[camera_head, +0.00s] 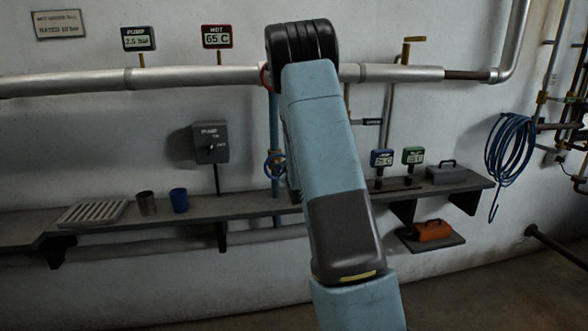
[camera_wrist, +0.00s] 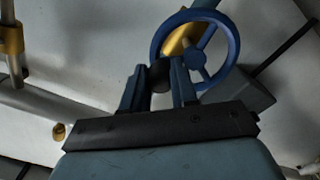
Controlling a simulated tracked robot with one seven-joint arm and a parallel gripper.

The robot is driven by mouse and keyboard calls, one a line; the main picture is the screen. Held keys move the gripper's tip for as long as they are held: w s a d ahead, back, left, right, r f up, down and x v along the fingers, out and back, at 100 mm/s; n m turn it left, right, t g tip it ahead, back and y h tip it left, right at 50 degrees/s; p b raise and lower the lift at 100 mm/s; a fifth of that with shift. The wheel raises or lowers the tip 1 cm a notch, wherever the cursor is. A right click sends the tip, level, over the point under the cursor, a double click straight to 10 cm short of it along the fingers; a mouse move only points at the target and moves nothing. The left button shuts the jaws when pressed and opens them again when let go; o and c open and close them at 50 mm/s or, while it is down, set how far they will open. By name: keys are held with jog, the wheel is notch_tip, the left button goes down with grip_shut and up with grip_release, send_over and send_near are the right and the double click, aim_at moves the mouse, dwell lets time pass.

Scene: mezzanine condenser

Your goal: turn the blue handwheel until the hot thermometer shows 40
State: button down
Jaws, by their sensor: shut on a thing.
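The hot thermometer (camera_head: 217,36), a red-framed display above the pipe, reads 65 C in the head view. The blue handwheel (camera_head: 267,165) sits on a vertical blue pipe at mid-height, its right side partly hidden by my arm. It also shows large in the wrist view (camera_wrist: 234,58), with a blue rim, spokes and hub and a yellow part behind it. My gripper (camera_wrist: 160,76) is at the wheel's lower left, its two fingers around the rim with a dark piece between them. It is shut on the wheel. My gripper is hidden behind my arm in the head view.
A pump display (camera_head: 139,38) reads 2.5 bar. The pump switch box (camera_head: 211,143) is on the wall left of the wheel. The shelf (camera_head: 245,203) below holds a grey cup (camera_head: 147,203), a blue cup (camera_head: 179,200) and a slatted tray (camera_head: 92,213). A coiled blue hose (camera_head: 512,145) hangs right.

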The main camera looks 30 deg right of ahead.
jog(key=shift+w+a+r+n, duration=0.15)
jog(key=shift+a+n, duration=0.25)
jog(key=shift+n, duration=0.8)
jog(key=shift+w+a+r+n, duration=0.1)
jog(key=shift+a+r+n, duration=0.3)
jog(key=shift+n, duration=0.8)
jog(key=shift+w+a+r+n, duration=0.1)
jog(key=shift+a+n, duration=0.35)
jog(key=shift+n, duration=0.75)
jog(key=shift+s+f, duration=0.1)
jog(key=c, duration=0.9)
grip_release()
jog(key=v, duration=1.3)
jog(key=shift+s+a, duration=0.1)
jog(key=shift+s, duration=0.25)
